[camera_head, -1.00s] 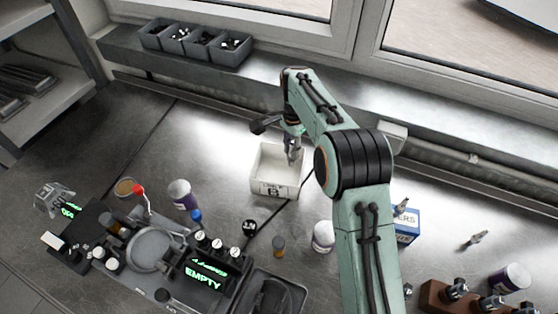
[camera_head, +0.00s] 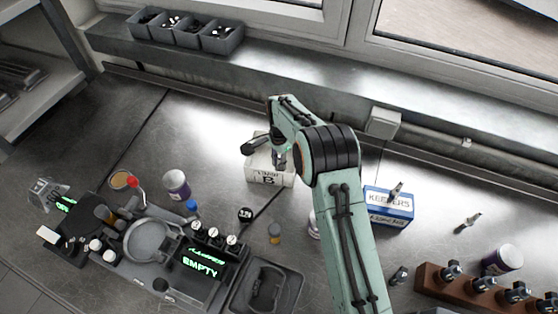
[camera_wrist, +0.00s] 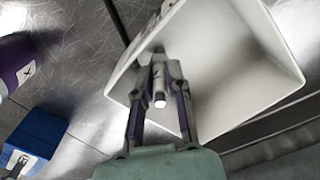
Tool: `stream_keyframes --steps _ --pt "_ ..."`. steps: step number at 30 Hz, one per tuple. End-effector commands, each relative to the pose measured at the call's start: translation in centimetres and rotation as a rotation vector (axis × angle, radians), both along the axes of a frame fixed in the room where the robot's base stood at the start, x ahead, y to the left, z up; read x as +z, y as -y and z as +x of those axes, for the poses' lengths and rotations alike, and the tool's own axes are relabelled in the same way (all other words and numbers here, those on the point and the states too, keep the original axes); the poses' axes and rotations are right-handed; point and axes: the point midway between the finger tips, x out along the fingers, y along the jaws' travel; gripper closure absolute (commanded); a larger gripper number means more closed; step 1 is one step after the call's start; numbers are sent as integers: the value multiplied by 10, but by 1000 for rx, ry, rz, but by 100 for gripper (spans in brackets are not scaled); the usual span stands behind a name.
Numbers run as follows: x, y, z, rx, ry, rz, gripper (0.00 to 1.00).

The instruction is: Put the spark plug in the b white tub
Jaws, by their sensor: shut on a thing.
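The white tub marked B (camera_head: 268,178) stands on the metal bench, below the window sill. My gripper (camera_head: 280,160) is over the tub, pointing down, and hides part of its inside. In the wrist view my gripper (camera_wrist: 160,88) is shut on the spark plug (camera_wrist: 160,98), whose pale end shows between the fingers. The tub's white walls (camera_wrist: 215,60) spread behind the fingers in that view. I cannot tell whether the plug touches the tub floor.
A blue KEEPERS box (camera_head: 390,208) stands to the right, with a loose metal part (camera_head: 468,222) beyond it. A purple-banded jar (camera_head: 176,184) and a dark machine reading EMPTY (camera_head: 200,268) are to the left. Grey bins (camera_head: 222,38) line the sill.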

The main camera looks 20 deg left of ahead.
Motion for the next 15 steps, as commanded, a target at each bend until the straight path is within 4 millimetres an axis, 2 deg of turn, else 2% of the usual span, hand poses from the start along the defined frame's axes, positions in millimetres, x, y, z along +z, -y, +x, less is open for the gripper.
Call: stream_keyframes --steps 1,2,3,4,12,15 --pt "-2 0 0 0 0 0 100" --pt "-1 0 0 0 0 0 76" --pt "-1 0 0 0 0 0 64" --pt "-1 0 0 0 0 0 59" --pt "-1 0 0 0 0 0 59" --pt "5 0 0 0 0 0 59"
